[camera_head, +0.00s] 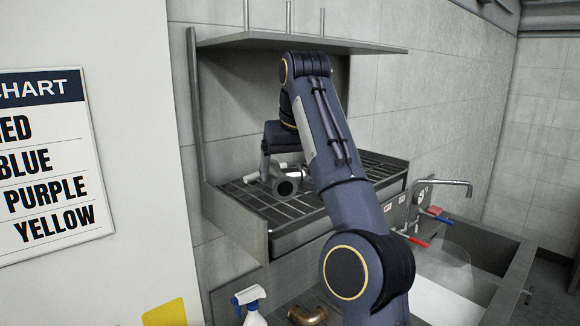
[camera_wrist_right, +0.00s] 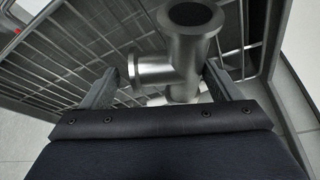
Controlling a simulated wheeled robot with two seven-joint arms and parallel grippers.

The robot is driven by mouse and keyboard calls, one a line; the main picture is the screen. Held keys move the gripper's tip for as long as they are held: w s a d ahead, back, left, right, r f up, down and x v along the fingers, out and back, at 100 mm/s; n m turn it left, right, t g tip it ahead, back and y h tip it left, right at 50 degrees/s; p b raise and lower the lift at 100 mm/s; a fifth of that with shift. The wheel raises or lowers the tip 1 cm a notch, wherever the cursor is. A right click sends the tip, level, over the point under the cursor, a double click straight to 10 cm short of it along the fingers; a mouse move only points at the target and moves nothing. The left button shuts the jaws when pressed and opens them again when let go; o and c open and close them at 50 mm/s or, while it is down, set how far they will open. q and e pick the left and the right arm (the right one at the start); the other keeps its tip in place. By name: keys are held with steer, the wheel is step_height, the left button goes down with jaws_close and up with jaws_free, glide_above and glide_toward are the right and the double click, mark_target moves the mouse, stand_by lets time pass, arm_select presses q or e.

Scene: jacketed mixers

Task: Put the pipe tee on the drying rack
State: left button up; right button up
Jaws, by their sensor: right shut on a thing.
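The pipe tee (camera_head: 286,184) is a grey metal fitting with flanged open ends. It is between the fingers of my right gripper (camera_head: 274,172), over the wire shelf of the drying rack (camera_head: 240,204). In the right wrist view the tee (camera_wrist_right: 178,55) sits between the two fingers of the right gripper (camera_wrist_right: 160,88), with the rack's wires (camera_wrist_right: 90,45) behind it. The gripper is shut on the tee. I cannot tell whether the tee touches the wires. My left gripper is not in view.
A metal sink (camera_head: 470,270) with a faucet (camera_head: 445,184) and red and blue handles is at the right. A spray bottle (camera_head: 250,305) and a brass pipe elbow (camera_head: 307,314) stand below the rack. The rack's upper shelf (camera_head: 300,42) overhangs the arm. A colour chart (camera_head: 50,160) hangs at left.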

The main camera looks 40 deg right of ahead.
steer(key=shift+s+f, duration=0.25)
steer(key=shift+s, duration=0.05)
steer(key=shift+w+f, duration=0.1)
steer(key=shift+f, duration=0.2)
steer(key=o, duration=1.3)
steer(key=shift+f, duration=0.15)
